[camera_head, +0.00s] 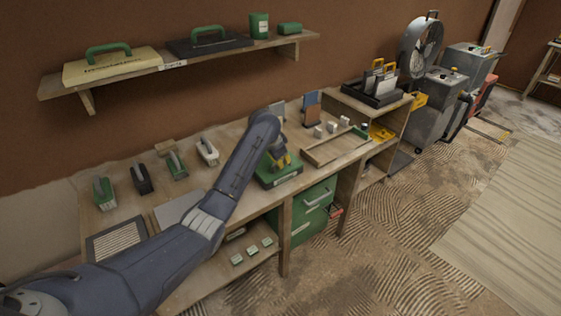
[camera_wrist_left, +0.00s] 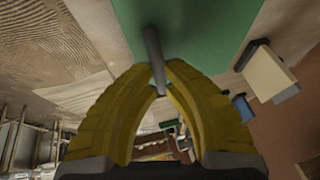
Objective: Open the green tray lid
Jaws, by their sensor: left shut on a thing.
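The green tray (camera_head: 279,181) sits on the workbench near its front edge, in the middle of the head view. My left gripper (camera_head: 283,160) comes down over it from the left and hides part of its top. In the left wrist view a broad green surface (camera_wrist_left: 200,30) fills the top middle. A thin grey bar (camera_wrist_left: 153,50) stands out from it, and the yellow fingers of my left gripper (camera_wrist_left: 158,75) are shut on this bar. I cannot tell whether the lid is raised. My right gripper is not in view.
A shallow wooden tray (camera_head: 315,160) is just right of the green tray, with small pale blocks behind. Several hand tools (camera_head: 176,166) stand along the bench's left. A wall shelf (camera_head: 215,60) hangs above. Green drawers (camera_head: 313,208) are below; open floor (camera_head: 400,240) lies right.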

